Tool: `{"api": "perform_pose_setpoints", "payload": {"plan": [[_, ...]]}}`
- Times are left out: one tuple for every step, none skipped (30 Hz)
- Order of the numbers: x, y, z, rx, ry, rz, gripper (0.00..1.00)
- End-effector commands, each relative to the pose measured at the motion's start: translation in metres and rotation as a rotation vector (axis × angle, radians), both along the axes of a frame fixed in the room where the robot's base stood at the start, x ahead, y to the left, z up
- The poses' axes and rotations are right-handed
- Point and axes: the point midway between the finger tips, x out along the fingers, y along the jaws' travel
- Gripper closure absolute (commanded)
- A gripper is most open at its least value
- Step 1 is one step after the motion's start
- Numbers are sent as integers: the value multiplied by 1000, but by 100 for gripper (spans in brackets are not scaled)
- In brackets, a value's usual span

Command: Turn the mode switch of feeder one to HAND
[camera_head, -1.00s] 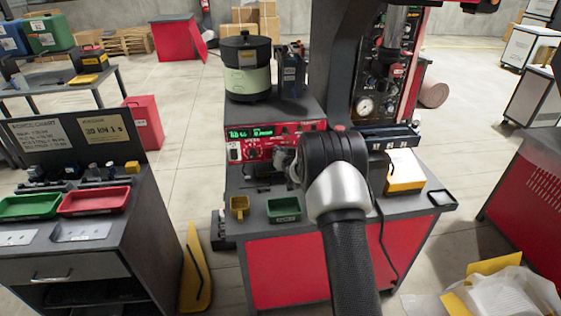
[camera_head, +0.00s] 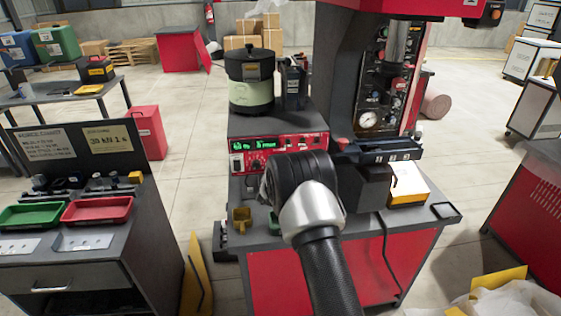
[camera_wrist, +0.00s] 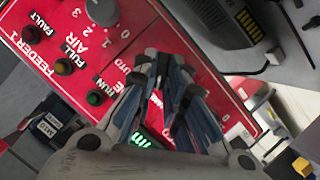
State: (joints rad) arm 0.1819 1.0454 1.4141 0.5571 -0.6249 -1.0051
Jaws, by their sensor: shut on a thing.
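Feeder one's red control panel (camera_wrist: 60,45) fills much of the wrist view, tilted, with "FEEDER 1" lettering, FAULT, FULL AIR and RUN lamps and a grey dial (camera_wrist: 102,12) marked with numbers. My gripper (camera_wrist: 168,72) is over the panel beside a partly covered "AUTO" label. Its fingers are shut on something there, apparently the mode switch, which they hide. The HAND mark cannot be made out. In the head view the red control unit (camera_head: 290,143) sits under the bowl feeder (camera_head: 251,88); my wrist hides the fingers.
A yellow cup (camera_head: 242,216) stands on the bench in front of the unit, left of my wrist. A black and red press (camera_head: 335,80) rises close on the right. A side bench with a green tray (camera_head: 32,214) and red tray (camera_head: 97,210) is at left.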

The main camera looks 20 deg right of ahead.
Motion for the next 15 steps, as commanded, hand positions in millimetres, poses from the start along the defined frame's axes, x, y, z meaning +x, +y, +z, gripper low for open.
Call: {"api": "perform_pose_setpoints", "payload": {"plan": [[2,1,4,-32,4,3,100],[2,1,4,-49,10,2,100],[2,1,3,-71,15,2,100],[2,1,3,-85,18,2,100],[2,1,3,-99,23,2,100],[2,1,3,-115,26,2,100],[2,1,3,-127,29,2,100],[2,1,3,-137,31,1,100],[2,1,2,-148,35,2,100],[2,1,2,-156,37,2,100],[2,1,2,-163,39,1,100],[2,1,2,-170,41,1,100],[2,1,2,-175,43,1,100],[2,1,2,-180,43,2,100],[2,1,2,-184,44,1,100]]}}
